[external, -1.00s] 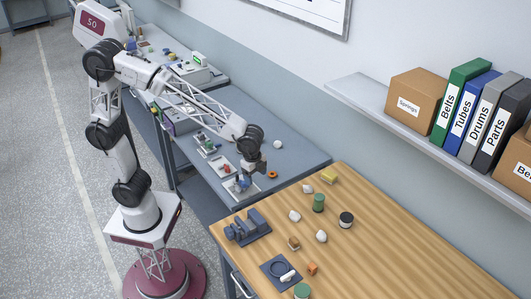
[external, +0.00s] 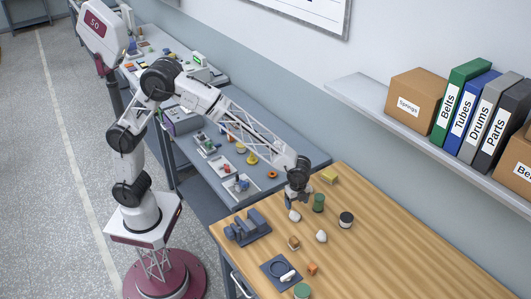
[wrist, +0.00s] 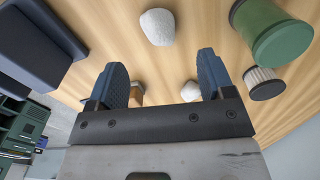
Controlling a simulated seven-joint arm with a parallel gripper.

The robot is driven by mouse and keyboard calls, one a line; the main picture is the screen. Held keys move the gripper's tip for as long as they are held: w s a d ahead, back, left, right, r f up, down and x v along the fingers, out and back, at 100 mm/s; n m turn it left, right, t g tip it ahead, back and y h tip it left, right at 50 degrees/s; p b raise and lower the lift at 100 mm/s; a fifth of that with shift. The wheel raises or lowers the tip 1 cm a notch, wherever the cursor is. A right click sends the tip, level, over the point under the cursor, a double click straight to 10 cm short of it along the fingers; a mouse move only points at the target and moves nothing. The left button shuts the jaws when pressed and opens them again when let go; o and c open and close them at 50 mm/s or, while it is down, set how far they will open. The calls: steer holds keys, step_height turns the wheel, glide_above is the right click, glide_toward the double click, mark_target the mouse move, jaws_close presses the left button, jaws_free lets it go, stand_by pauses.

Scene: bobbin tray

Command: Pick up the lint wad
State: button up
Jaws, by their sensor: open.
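My gripper (external: 297,201) is over the back-left part of the wooden table, pointing down, with its jaws open. One white lint wad (external: 294,215) lies just in front of it, and another white wad (external: 321,236) lies farther forward to the right. In the wrist view, one wad (wrist: 157,27) sits beyond the open fingertips (wrist: 160,68). A second wad (wrist: 190,91) shows partly between the fingers, with its lower part hidden by the gripper body. Nothing is held.
A green spool (external: 318,203) stands close right of my gripper, with a dark-topped bobbin (external: 346,219) beyond. A yellow block (external: 329,175) lies behind. A blue-grey fixture (external: 247,228) stands at left. A brown cube (external: 293,243) lies in front. The table's right side is clear.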

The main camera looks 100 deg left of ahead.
mark_target(295, 213)
stand_by(0.3)
steer(key=shift+f, duration=1.25)
steer(key=shift+f, duration=0.1)
steer(key=shift+s+d+f, duration=0.1)
steer(key=shift+f, duration=2.45)
steer(key=shift+c, duration=0.2)
steer(key=c, duration=0.9)
